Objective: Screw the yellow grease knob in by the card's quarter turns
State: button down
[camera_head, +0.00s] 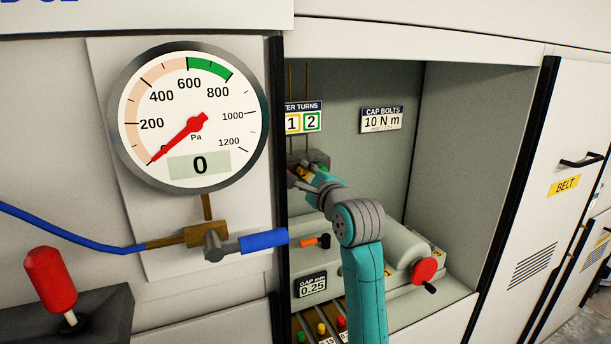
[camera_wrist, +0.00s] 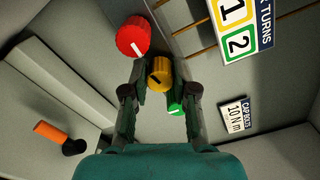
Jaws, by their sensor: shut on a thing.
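The yellow grease knob (camera_wrist: 160,74), with a dark pointer line on its face, sits between my gripper's two fingers in the wrist view. My gripper (camera_wrist: 160,82) is shut on it. A red knob (camera_wrist: 132,37) with a white line is on one side of it and a green knob (camera_wrist: 176,108) on the other, close to a finger. The turns card (camera_wrist: 238,30) shows a yellow-framed 1 and a green-framed 2; the rest is cut off. It also shows in the head view (camera_head: 303,117), where my arm largely hides the knobs.
A cap bolts card (camera_head: 381,119) reads 10 N m. The pressure gauge (camera_head: 188,117) reads 0. Below in the bay are a red handwheel (camera_head: 424,270), an orange-handled lever (camera_head: 314,241) and a gap card (camera_head: 312,286) reading 0.25. The bay's right side is free.

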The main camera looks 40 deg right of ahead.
jog(key=shift+f+m, duration=0.1)
jog(key=shift+m, duration=1)
jog(key=c, duration=1.2)
grip_release()
jog(key=v, duration=1.2)
jog(key=shift+d, duration=0.1)
